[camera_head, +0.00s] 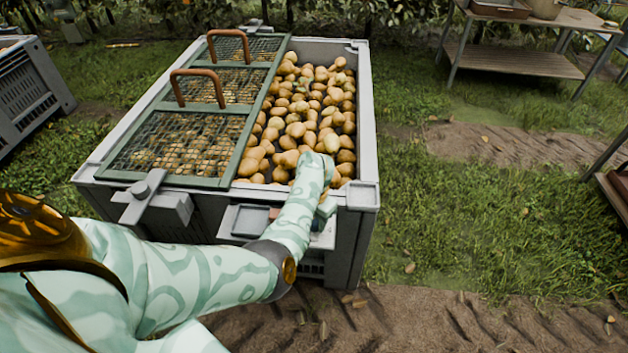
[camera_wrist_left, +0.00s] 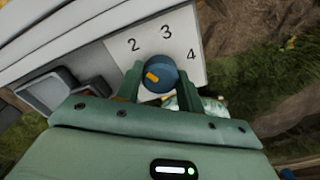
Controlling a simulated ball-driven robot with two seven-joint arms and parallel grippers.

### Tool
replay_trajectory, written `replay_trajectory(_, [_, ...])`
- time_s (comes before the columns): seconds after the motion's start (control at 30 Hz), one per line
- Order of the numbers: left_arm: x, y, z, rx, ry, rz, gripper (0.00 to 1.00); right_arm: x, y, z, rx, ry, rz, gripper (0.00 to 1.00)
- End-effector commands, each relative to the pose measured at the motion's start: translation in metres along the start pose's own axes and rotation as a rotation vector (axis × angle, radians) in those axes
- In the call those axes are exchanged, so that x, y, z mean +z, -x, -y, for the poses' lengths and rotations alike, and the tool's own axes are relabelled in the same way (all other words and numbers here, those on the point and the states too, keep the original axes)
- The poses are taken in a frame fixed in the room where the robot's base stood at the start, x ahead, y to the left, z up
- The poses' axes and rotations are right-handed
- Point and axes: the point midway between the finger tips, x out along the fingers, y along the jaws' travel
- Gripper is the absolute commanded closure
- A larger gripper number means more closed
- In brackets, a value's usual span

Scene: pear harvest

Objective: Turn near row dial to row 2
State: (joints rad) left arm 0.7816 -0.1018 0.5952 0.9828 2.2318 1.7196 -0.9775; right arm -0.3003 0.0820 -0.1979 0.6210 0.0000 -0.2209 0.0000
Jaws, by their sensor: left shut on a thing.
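The near row dial (camera_wrist_left: 160,72) is a round blue knob with a yellow mark, on a white plate (camera_wrist_left: 184,33) printed with 2, 3 and 4. A figure 1 does not show. The yellow mark lies on the knob's left side and slants up-left, on the side of the 2; its exact setting is hard to tell. My left gripper (camera_wrist_left: 160,80) has its two green fingers shut on the knob, one on each side. In the head view the left gripper (camera_head: 327,207) is at the crate's near right corner, where my forearm mostly hides the dial. My right gripper is not in view.
The big grey crate (camera_head: 366,110) holds many pears (camera_head: 308,110). Mesh lids (camera_head: 185,143) with brown handles cover its left part. A grey latch-like part (camera_head: 158,200) juts from the near side.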

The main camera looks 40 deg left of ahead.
Motion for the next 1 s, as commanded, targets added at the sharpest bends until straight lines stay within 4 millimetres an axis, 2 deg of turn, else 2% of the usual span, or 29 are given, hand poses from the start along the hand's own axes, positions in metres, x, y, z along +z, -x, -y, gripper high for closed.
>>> replay_trajectory(0.3, [-0.001,-0.002,0.001,-0.003,0.000,-0.003,0.85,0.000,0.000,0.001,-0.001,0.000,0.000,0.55])
replay_trajectory(0.33, [-0.001,-0.001,0.001,-0.003,0.000,-0.003,0.57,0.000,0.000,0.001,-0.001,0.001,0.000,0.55])
replay_trajectory(0.4, [-0.001,-0.001,0.001,-0.003,0.000,-0.003,0.41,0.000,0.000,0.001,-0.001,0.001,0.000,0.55])
replay_trajectory(0.67, [0.000,0.000,0.000,-0.001,0.001,-0.001,0.41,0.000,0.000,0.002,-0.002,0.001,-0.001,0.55])
replay_trajectory(0.77, [0.000,0.008,0.000,-0.001,0.001,0.002,0.41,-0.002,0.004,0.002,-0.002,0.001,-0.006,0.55])
replay_trajectory(0.87, [0.001,0.026,0.001,-0.002,0.002,0.005,0.41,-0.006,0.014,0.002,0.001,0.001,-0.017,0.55])
replay_trajectory(1.0, [0.002,0.066,0.000,0.000,0.001,0.009,0.41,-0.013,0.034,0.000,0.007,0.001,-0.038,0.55])
